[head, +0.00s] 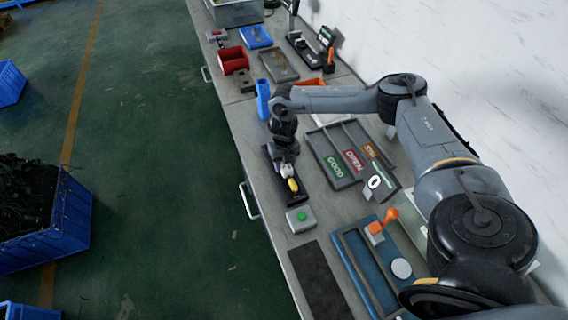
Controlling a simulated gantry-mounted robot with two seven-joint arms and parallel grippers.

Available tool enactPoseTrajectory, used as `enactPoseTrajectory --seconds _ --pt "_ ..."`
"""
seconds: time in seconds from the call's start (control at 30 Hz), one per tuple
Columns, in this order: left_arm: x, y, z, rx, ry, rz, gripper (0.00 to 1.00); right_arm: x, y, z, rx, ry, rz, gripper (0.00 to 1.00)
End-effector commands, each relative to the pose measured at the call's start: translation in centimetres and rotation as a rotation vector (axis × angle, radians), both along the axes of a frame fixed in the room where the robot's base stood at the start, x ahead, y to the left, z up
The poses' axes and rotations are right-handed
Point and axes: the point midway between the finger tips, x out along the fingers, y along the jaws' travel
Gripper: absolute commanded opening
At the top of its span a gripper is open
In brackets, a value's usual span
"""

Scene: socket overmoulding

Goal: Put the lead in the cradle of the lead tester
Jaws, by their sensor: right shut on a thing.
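A long black base (299,198), which looks like the lead tester's cradle, lies near the bench's front edge. My right gripper (287,167) reaches down over it, shut on a small white and yellow piece (292,184) that looks like the lead's end. The piece is at or just above the base; I cannot tell whether it touches. The rest of the lead is hidden or too small to see. A grey box with a green button (301,217) sits beside the base's near end. My left gripper is not in view.
A grey sorting tray (341,183) marked GOOD and OPEN lies right of the gripper, with a display reading 0 (376,182). A blue fixture with an orange lever (389,216) and a dark mat (318,280) are nearer.

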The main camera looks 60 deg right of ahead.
Motion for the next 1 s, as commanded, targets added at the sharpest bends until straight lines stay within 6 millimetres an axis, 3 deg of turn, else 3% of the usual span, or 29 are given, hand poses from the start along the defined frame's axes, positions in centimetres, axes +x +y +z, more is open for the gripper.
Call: enactPoseTrajectory --seconds 0.7,0.73,0.9,1.0 --pt "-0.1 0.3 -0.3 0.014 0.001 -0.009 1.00 0.1 0.0 -1.1 0.001 -0.001 0.001 0.00" --pt "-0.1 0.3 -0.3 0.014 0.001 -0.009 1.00 0.0 0.0 -1.1 0.001 -0.001 0.001 0.44" --pt "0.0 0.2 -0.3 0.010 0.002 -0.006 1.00 0.0 0.0 -1.1 0.001 -0.001 0.000 0.68" --pt "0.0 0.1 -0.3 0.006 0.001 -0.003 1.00 0.0 0.0 -1.1 0.001 -0.001 0.000 0.68"
